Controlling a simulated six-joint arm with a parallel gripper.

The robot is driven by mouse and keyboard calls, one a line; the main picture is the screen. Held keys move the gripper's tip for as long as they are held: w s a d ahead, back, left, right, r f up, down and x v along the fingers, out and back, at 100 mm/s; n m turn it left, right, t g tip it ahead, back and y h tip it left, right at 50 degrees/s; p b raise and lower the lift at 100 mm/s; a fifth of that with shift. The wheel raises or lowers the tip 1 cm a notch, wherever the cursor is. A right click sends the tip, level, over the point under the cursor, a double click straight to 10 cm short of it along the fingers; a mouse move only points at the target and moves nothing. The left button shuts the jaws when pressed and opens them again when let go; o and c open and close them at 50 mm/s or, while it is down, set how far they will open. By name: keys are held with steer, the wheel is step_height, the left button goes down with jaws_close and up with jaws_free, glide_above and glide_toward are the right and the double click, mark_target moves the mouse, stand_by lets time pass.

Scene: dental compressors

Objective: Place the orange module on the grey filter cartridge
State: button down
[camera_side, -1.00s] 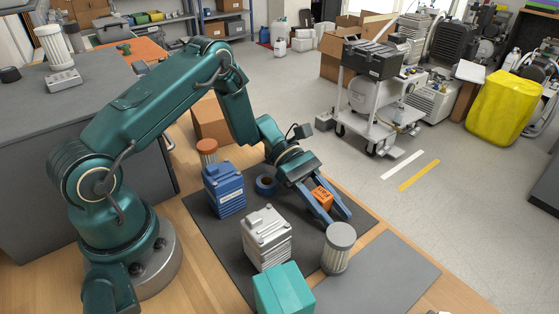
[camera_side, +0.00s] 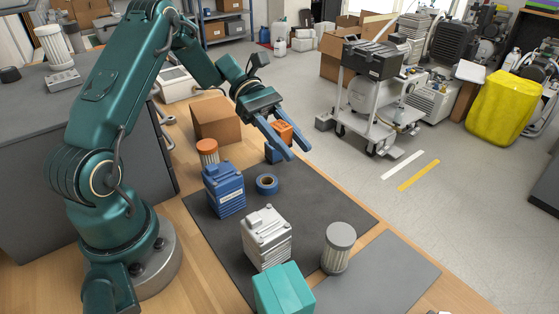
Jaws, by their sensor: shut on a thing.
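My gripper (camera_side: 284,146) is raised above the far end of the dark mat, its blue fingers shut on the orange module (camera_side: 283,132). The module is held in the air, partly hidden by the fingers. The grey filter cartridge (camera_side: 338,249) stands upright on the mat's right side, with a flat grey lid and a ribbed clear body. Nothing sits on its lid. My gripper is well behind it and to its left in the picture, apart from it.
A silver finned block (camera_side: 266,238), a teal box (camera_side: 284,289), a blue module (camera_side: 225,190), a blue tape roll (camera_side: 266,184) and an orange-lidded cartridge (camera_side: 207,152) stand around the dark mat (camera_side: 318,197). A cardboard box (camera_side: 216,119) is behind. The mat's far right part is clear.

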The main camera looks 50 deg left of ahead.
steer(key=shift+s+a+r, duration=0.1)
steer(key=shift+a+r, duration=0.25)
steer(key=shift+a, duration=0.05)
steer(key=s+d+r+m+g, duration=0.3)
steer(key=d+r+m+g, duration=0.25)
steer(key=d+r, duration=0.35)
glide_above(337, 250)
steer(key=d, duration=0.2)
step_height(337, 250, down, 7)
steer(key=shift+n+y, duration=0.25)
steer(key=shift+y, duration=0.25)
steer(key=shift+w+a+f, duration=0.15)
steer(key=shift+w+f, duration=0.05)
steer(key=shift+f, duration=0.85)
steer(key=shift+w+a+f, duration=0.1)
steer(key=shift+w+f, duration=0.05)
steer(key=shift+f, duration=0.9)
steer(key=shift+g, duration=0.35)
steer(key=c, duration=0.5)
jaws_free()
steer(key=shift+f, duration=0.15)
